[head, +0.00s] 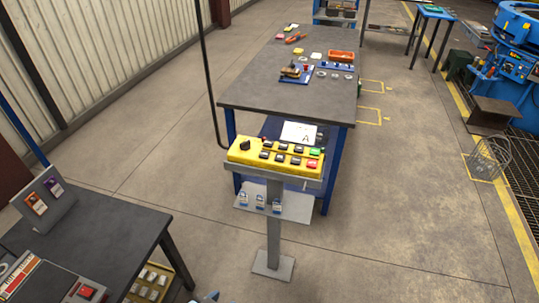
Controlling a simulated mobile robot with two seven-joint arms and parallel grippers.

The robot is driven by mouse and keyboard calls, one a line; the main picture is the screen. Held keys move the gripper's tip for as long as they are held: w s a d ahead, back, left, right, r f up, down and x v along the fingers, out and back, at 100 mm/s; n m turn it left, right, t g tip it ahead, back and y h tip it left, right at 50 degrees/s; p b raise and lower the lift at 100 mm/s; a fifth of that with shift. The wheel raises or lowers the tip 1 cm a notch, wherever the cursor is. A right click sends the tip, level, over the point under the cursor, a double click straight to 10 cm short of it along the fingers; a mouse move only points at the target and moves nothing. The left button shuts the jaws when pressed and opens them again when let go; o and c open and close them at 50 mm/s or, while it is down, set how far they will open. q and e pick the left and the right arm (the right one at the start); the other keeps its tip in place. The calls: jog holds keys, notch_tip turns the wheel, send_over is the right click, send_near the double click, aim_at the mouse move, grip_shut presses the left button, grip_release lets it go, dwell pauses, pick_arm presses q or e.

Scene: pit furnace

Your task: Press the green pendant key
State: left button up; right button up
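The yellow pendant (250,154) rests on a grey stand in the middle of the head view. Two rows of mostly dark keys run along its top face. The green key (316,152) is at the right end of the far row. A red key (312,163) sits just in front of it. A black knob (245,145) is at the pendant's left end. A black cable rises from that end.
A grey workbench (252,92) stands right behind the pendant, with a white card marked "A" (299,132) near the pendant's far edge. A dark table (118,232) with a red-buttoned box is at lower left. Open floor (400,220) lies to the right.

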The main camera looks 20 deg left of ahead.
pick_arm(q)
grip_shut()
jog(key=shift+d, duration=0.1)
dwell(1.6)
